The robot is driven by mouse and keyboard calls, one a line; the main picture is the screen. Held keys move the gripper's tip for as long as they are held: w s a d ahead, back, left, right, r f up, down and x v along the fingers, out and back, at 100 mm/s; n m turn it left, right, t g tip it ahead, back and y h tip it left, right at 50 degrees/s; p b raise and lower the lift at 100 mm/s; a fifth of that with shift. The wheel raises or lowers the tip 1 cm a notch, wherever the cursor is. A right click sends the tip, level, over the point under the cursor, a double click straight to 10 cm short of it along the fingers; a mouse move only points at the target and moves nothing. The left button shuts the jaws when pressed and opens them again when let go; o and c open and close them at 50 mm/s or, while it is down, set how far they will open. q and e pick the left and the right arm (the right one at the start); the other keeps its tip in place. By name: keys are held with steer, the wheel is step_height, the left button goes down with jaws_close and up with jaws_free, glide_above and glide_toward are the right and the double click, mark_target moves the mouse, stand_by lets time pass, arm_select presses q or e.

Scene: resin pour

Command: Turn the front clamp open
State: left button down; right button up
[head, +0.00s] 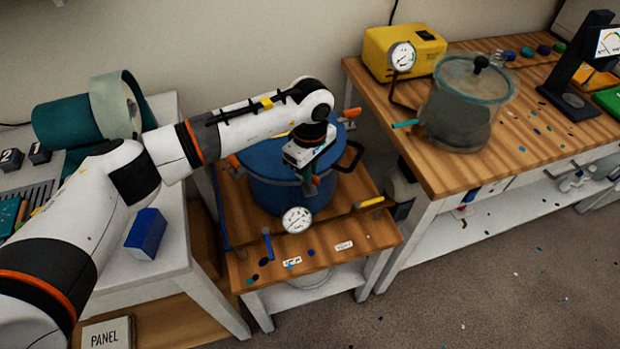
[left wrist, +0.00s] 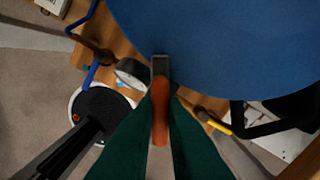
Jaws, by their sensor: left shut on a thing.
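The blue pot (head: 265,180) stands on the small wooden table, and its blue lid (left wrist: 230,40) fills the top of the left wrist view. The front clamp (left wrist: 160,112) has an orange handle and a grey metal end at the lid's rim. My left gripper (head: 309,186) is at the front of the pot. In the left wrist view its dark green fingers (left wrist: 160,125) are on both sides of the orange handle, shut on it. In the head view the gripper mostly hides this clamp. My right gripper is not in view.
A gauge (head: 297,220) sits in front of the pot, with a blue handle (head: 267,244) and a yellow handle (head: 370,201) near the table's edge. Other orange clamps (head: 351,113) are around the rim. A glass-like pot (head: 458,115) and yellow pump (head: 405,50) stand on the right bench.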

arm_select(q)
steer(key=n+b, duration=0.2)
steer(key=n, duration=0.1)
steer(key=n+b, duration=0.3)
steer(key=shift+f+n+b, duration=0.2)
steer(key=shift+n+b, duration=0.1)
steer(key=shift+b, duration=0.05)
steer(key=n+b, duration=0.2)
steer(key=n, duration=0.1)
steer(key=shift+r+n+b, duration=0.1)
steer(key=shift+n+b, duration=0.2)
steer(key=shift+n, duration=0.1)
steer(key=shift+r+n+b, duration=0.1)
steer(key=shift+n+b, duration=0.25)
steer(key=shift+n, duration=0.25)
steer(key=c, duration=1.5)
jaws_free()
steer(key=shift+r, duration=0.1)
step_height(320, 180, up, 12)
steer(key=shift+f+b, duration=0.1)
steer(key=shift+b, duration=0.75)
